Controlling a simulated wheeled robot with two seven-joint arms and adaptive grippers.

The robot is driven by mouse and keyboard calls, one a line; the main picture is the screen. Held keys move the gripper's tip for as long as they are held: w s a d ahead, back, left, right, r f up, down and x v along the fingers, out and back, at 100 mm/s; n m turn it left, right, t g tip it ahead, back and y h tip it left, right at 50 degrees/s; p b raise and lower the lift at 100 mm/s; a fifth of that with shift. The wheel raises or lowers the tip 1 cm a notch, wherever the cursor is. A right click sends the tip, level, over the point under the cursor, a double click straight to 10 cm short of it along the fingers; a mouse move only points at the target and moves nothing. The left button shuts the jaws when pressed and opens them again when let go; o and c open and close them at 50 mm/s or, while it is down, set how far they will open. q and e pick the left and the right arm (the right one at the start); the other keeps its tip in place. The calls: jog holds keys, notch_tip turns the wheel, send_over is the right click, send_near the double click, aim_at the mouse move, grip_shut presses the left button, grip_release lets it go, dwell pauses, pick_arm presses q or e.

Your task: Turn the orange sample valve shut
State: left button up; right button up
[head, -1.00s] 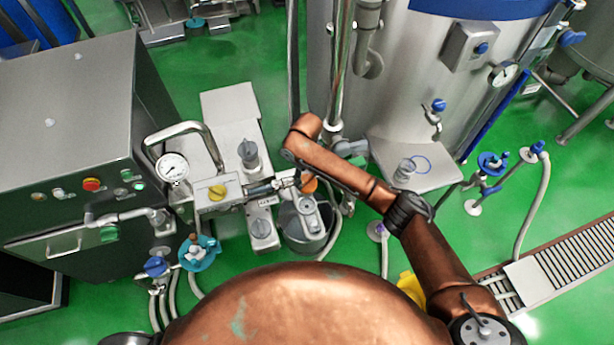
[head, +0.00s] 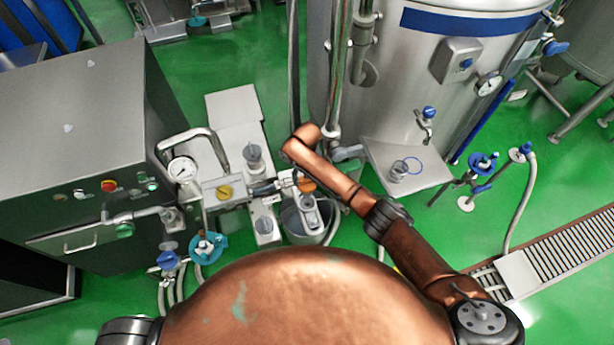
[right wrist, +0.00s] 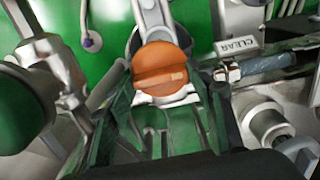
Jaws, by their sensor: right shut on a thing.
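The orange sample valve (head: 307,184) shows beside the copper right arm in the head view, above a grey metal pot (head: 297,222). In the right wrist view its round orange knob (right wrist: 160,68) has a raised bar lying nearly level across the picture. My right gripper (right wrist: 165,90) has its dark fingers on both sides of the knob and is shut on it. The arm hides most of this gripper in the head view. The fingertip contact is partly hidden. My left gripper is not in view.
A "CLEAR" label (right wrist: 238,48) and a grey hose are close to the right finger. A steel tank (head: 420,70) stands behind.

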dwell(0.3)
jog(key=o, duration=1.2)
jog(key=shift+c, duration=0.2)
notch_tip(320, 180, up, 12)
